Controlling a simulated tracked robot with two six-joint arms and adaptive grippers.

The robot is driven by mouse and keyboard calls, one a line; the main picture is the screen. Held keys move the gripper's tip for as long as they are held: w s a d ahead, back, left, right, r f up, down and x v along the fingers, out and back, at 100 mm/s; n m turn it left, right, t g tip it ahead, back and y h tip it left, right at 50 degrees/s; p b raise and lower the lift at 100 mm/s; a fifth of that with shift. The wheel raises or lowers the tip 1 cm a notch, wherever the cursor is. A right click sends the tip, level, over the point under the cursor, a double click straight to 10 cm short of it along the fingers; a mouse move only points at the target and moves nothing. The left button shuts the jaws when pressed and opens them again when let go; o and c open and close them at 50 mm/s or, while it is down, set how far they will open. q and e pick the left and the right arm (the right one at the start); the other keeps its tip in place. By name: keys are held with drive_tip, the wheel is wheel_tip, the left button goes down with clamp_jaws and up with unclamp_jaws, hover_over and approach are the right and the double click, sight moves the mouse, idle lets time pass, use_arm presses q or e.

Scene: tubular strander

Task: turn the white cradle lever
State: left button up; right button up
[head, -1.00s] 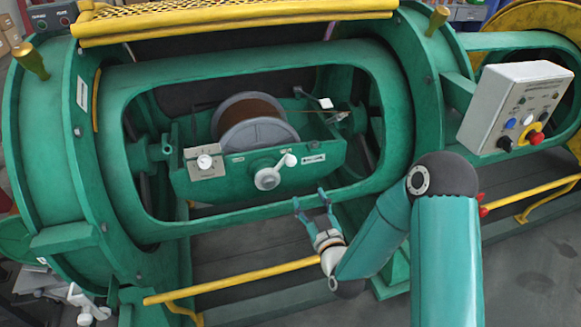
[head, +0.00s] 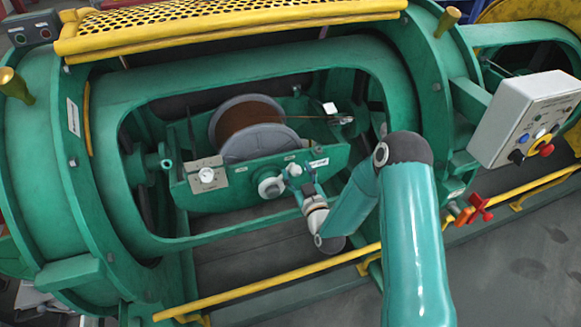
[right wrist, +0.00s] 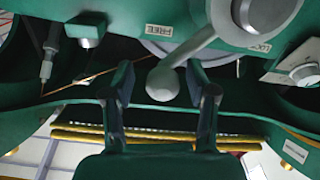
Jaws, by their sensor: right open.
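The white cradle lever (head: 270,187) sits on the front of the green cradle (head: 225,195), with its arm pointing right and slightly up to a round knob (head: 294,170). My right gripper (head: 305,187) is open at that knob, in front of the cradle. In the right wrist view the lever's knob (right wrist: 163,84) lies between the two open fingers (right wrist: 160,80), with a gap visible on each side. The lever's hub (right wrist: 268,12) shows at the top right there. FREE (right wrist: 159,30) and LOCK (right wrist: 258,47) labels appear upside down near it. My left gripper is not in view.
A wire spool (head: 247,125) sits in the cradle. The green frame (head: 250,232) surrounds the opening. A yellow rail (head: 265,283) runs below, a yellow mesh guard (head: 230,22) above. A control box (head: 525,115) stands at the right.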

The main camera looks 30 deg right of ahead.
drive_tip(key=shift+w+a, duration=0.1)
drive_tip(key=shift+c, duration=0.4)
drive_tip(key=shift+r, duration=0.1)
clamp_jaws()
